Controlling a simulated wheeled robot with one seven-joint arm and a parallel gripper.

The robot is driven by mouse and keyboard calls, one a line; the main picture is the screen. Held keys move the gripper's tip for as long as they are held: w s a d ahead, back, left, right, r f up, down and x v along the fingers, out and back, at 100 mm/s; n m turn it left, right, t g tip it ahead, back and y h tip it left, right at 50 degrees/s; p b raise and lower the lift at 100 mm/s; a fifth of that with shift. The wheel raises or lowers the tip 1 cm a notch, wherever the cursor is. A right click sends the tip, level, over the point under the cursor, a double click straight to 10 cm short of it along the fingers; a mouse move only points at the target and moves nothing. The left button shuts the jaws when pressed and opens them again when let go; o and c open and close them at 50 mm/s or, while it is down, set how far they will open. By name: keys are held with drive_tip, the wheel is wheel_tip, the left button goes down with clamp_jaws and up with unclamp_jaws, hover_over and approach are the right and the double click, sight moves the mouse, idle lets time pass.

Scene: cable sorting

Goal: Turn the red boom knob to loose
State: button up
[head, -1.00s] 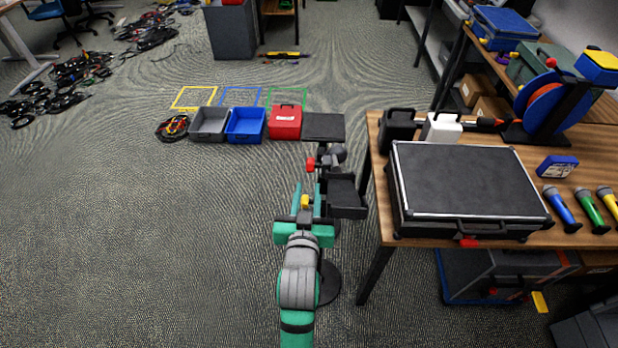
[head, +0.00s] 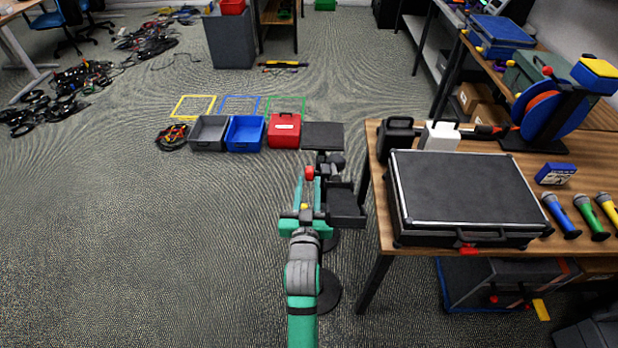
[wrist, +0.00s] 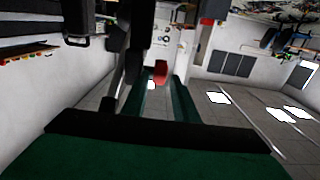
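The red boom knob (head: 309,173) sits on the dark stand, at the tips of my gripper's fingers in the head view. It also shows as a small red shape between the two green fingers in the wrist view (wrist: 160,73). My gripper (head: 308,184) points away from me at the knob. Its fingers stand apart, with a gap seen beside the knob in the wrist view, so it looks open around or just short of the knob. I cannot tell whether a finger touches it. The knob's loose or tight marking is not visible.
The stand carries dark trays (head: 345,208) just right of my gripper. A wooden table (head: 400,240) with a black case (head: 465,190) is further right. Grey (head: 210,133), blue (head: 246,132) and red (head: 285,131) boxes lie ahead.

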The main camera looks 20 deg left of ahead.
sight(309, 177)
drive_tip(key=shift+x, duration=1.55)
clamp_jaws()
drive_tip(key=shift+r, duration=0.1)
drive_tip(key=shift+w+r+g, duration=0.1)
drive_tip(key=shift+g, duration=0.4)
drive_tip(key=shift+g+h, duration=0.4)
drive_tip(key=shift+g, duration=0.6)
